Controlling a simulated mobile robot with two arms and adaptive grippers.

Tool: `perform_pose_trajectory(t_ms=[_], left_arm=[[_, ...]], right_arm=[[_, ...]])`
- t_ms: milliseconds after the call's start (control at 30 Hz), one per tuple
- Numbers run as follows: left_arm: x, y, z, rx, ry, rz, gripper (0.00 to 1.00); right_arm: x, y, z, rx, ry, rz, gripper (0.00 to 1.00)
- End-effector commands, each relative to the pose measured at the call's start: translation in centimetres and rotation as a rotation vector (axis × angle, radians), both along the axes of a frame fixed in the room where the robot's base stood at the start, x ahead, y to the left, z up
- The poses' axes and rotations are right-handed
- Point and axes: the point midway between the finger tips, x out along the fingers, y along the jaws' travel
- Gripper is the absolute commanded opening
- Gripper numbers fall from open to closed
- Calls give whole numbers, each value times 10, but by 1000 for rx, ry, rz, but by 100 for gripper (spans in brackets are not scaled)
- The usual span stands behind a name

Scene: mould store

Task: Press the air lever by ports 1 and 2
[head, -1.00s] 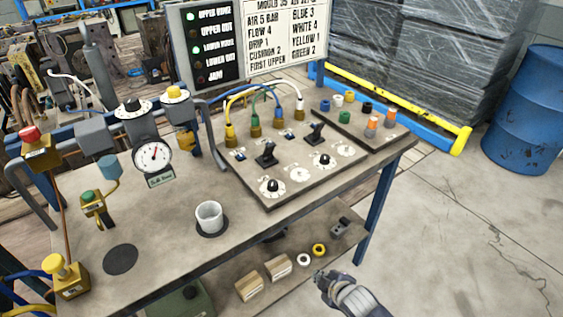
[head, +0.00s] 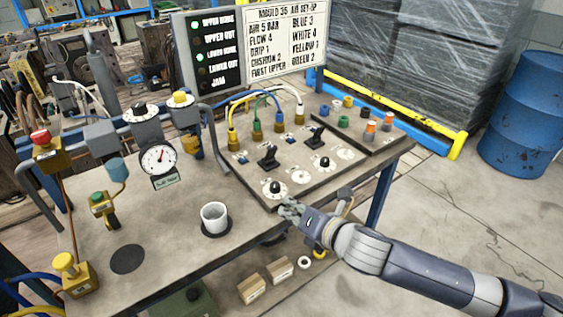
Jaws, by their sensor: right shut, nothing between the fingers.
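The grey air panel (head: 295,172) lies on the bench. Its left black lever (head: 268,157) stands in front of the yellow hose's fitting (head: 233,138) and the green hose's fitting (head: 257,132). The wall chart (head: 285,42) reads yellow 1, green 2. A second black lever (head: 316,137) stands farther right, by the blue (head: 279,122) and white (head: 299,115) hose fittings. My right gripper (head: 287,207) is shut and empty at the panel's front edge, just in front of a black knob (head: 275,188); contact cannot be told. My left gripper is out of view.
A white cup (head: 214,217) stands left of my right gripper. A pressure gauge (head: 158,160) is behind it. A smaller plate (head: 357,132) with coloured caps lies right of the panel. Lamps for upper home and lower home glow green on the black board (head: 210,50). The lower shelf holds small boxes (head: 252,288).

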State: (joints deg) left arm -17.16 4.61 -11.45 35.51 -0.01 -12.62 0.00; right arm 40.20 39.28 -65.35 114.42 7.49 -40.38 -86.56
Motion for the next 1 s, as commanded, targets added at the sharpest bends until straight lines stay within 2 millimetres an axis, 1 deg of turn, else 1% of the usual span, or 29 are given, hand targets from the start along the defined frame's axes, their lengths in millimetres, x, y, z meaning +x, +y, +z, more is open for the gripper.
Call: perform_pose_trajectory(t_ms=[33, 133, 300, 500, 667, 1000], left_arm=[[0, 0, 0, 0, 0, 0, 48], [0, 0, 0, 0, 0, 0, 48], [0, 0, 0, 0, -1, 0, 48], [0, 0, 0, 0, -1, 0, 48], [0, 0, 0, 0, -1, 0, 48], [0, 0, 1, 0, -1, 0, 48]], right_arm=[[6, -5, 6, -57, -50, 31, 0], [15, -13, 15, -177, -149, 104, 0], [30, -32, 30, -377, -305, 211, 0], [40, -50, 40, -522, -412, 281, 0], [42, -54, 42, -558, -439, 299, 0], [43, -53, 42, -558, -439, 299, 0]])
